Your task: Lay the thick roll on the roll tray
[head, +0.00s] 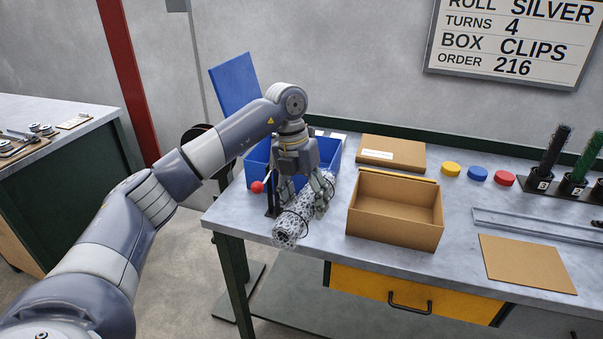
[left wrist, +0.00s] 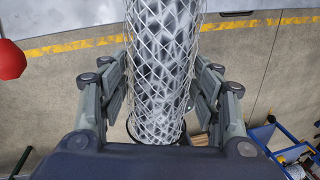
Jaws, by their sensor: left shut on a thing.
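The thick roll (head: 289,228) is a silver wire-mesh cylinder, tilted in the head view near the front left corner of the workbench. My left gripper (head: 304,198) is shut on it from above. In the left wrist view the roll (left wrist: 163,60) runs between the two fingers of the left gripper (left wrist: 162,85). I cannot tell in the head view whether the roll's lower end touches the bench. No roll tray can be named for certain. My right gripper is not in view.
A blue bin (head: 256,172) stands just behind the gripper. A red ball-topped lever (head: 257,187) is close to its left. An open cardboard box (head: 395,223) is to the right.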

